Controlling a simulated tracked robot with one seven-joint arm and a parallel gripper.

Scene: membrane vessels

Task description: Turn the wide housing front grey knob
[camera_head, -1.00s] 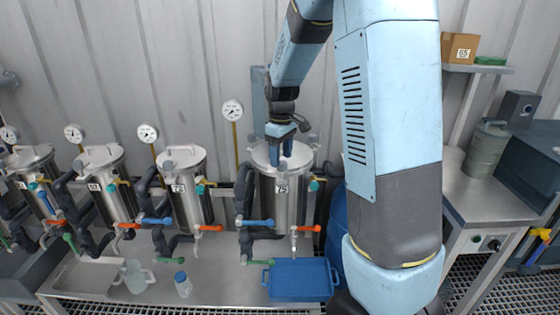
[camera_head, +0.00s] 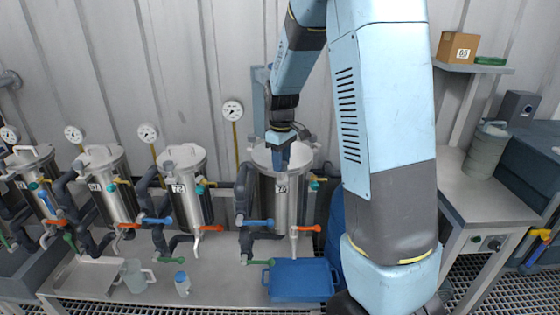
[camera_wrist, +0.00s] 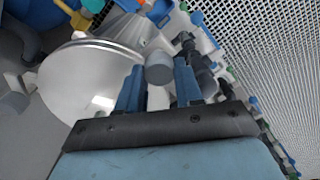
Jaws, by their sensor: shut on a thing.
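The wide housing (camera_head: 290,205) is a steel cylinder with a round lid, labelled 75, at the centre of the head view. Its pale lid also shows in the wrist view (camera_wrist: 85,85). My gripper (camera_head: 280,165) points down at the front of this lid. In the wrist view, the grey knob (camera_wrist: 158,68) is a short round cylinder at the lid's edge, between the two blue fingers of my gripper (camera_wrist: 159,82). The gripper is shut on it. In the head view the fingers hide this knob.
Narrower housings (camera_head: 188,190) stand in a row to the left. A blue tray (camera_head: 300,280) lies on the bench in front. Another grey knob (camera_wrist: 14,96) is at the lid's far side.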

